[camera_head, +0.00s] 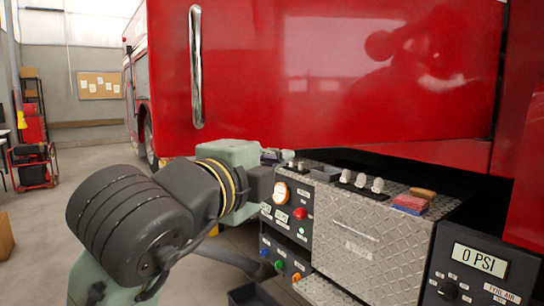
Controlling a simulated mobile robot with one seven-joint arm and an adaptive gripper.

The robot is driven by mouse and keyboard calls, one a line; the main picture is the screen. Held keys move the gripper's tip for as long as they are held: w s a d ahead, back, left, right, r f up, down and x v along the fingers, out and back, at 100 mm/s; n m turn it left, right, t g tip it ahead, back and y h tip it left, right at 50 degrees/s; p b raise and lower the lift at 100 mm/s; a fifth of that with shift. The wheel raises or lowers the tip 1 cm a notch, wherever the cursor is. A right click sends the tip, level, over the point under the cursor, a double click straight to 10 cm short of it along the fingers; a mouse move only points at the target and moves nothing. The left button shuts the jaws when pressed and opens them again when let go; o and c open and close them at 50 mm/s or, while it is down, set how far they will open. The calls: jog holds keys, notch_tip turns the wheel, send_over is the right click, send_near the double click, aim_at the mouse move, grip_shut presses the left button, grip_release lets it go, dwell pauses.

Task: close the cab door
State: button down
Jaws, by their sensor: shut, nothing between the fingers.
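The cab door (330,75) is the large glossy red panel filling the upper middle. A vertical chrome handle (196,65) is near its left edge. A dark seam runs along its right side. The door's lower edge hangs above the pump panel; I cannot tell exactly how far it stands open. My gripper (274,155) is at the end of my arm, just below the door's lower edge and beside the pump panel's top left corner. It is shut and empty. My wrist hides part of it, and I cannot tell whether it touches the door.
The diamond-plate pump panel (348,241) has knobs, buttons and a small tray on top. A red and blue block (411,204) lies on it. A 0 PSI display (479,260) is at lower right. Open floor (45,235) and a red cart (32,165) are at left.

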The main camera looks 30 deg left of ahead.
jog(key=p, duration=0.1)
send_near(296, 142)
jog(key=w+d, duration=0.2)
jog(key=d, duration=0.1)
jog(key=shift+w+a+r+p, duration=0.1)
jog(key=shift+w+a+p, duration=0.2)
jog(key=shift+w+a, duration=0.25)
jog(key=shift+w+a+p, duration=0.25)
jog(key=shift+w+a, duration=0.1)
jog(key=shift+a, duration=0.35)
jog(key=shift+w+a, duration=0.45)
jog(key=shift+a, duration=0.05)
